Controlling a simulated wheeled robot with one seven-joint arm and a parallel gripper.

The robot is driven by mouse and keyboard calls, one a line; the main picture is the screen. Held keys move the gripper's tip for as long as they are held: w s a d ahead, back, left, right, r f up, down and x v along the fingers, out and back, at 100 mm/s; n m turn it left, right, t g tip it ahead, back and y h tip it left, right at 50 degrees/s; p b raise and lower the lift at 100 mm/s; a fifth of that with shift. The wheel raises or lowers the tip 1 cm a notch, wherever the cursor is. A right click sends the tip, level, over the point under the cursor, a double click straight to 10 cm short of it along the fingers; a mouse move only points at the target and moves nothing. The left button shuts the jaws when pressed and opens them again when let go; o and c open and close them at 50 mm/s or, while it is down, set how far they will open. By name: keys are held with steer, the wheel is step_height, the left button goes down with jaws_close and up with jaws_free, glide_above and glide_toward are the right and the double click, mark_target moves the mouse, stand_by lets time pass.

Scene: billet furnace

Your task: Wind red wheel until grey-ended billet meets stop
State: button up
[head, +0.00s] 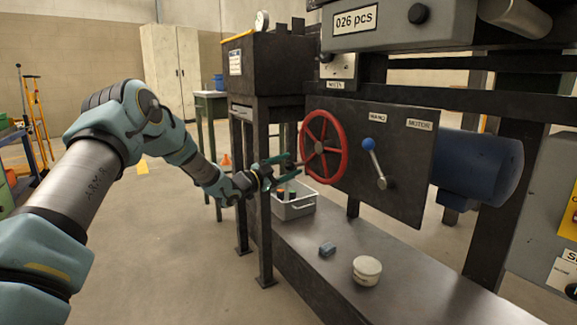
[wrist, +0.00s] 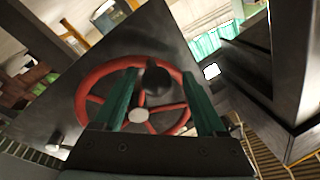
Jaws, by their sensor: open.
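The red wheel (head: 337,130) stands upright on a dark panel, with spokes and a hub. My gripper (head: 289,168) is at its left side, fingers apart and pointing at it. In the wrist view, the green fingers of my gripper (wrist: 160,76) are open. The red wheel (wrist: 88,92) lies beyond them, its pale hub (wrist: 138,115) between the fingers. A dark round knob (wrist: 156,80) also shows between the fingertips. I cannot tell whether the fingers touch it. No grey-ended billet or stop can be made out in either view.
A blue-knobbed lever (head: 374,160) is on the panel, right of the wheel, with a blue motor (head: 475,165) beyond. Below, a grey crate (head: 297,208) holds small cylinders. A small block (head: 327,249) and a white tub (head: 367,269) sit on the bench (head: 420,295). Floor at left is open.

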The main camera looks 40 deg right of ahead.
steer(key=a+f+p, duration=0.1)
steer(key=a+p, duration=0.1)
steer(key=a, duration=0.8)
steer(key=shift+s+a, duration=0.25)
steer(key=shift+s, duration=0.15)
steer(key=shift+f, duration=0.1)
steer(key=w+a+n+t+y, duration=0.3)
steer(key=w+a+n+y, duration=0.15)
steer(key=a, duration=0.35)
steer(key=w+a+n+t+y, duration=0.3)
steer(key=a+n+y, duration=0.15)
steer(key=a, duration=0.45)
steer(key=s+a+f+n+y, duration=0.1)
steer(key=s+a+n+y, duration=0.2)
steer(key=a, duration=0.5)
steer(key=s+a+f+n+y, duration=0.1)
steer(key=s+a+n+y, duration=0.25)
steer(key=a, duration=0.55)
steer(key=s+a+n+g+y, duration=0.2)
steer(key=s+a+n+g, duration=0.15)
steer(key=s+a, duration=0.5)
steer(key=s+a+n+g+y, duration=0.25)
steer(key=s+a+n, duration=0.25)
steer(key=s, duration=0.7)
step_height(320, 180, up, 38)
steer(key=p, duration=3.8)
steer(key=shift+w+m+h+p, duration=0.3)
steer(key=shift+w+h+p, duration=0.05)
steer(key=shift+h, duration=0.05)
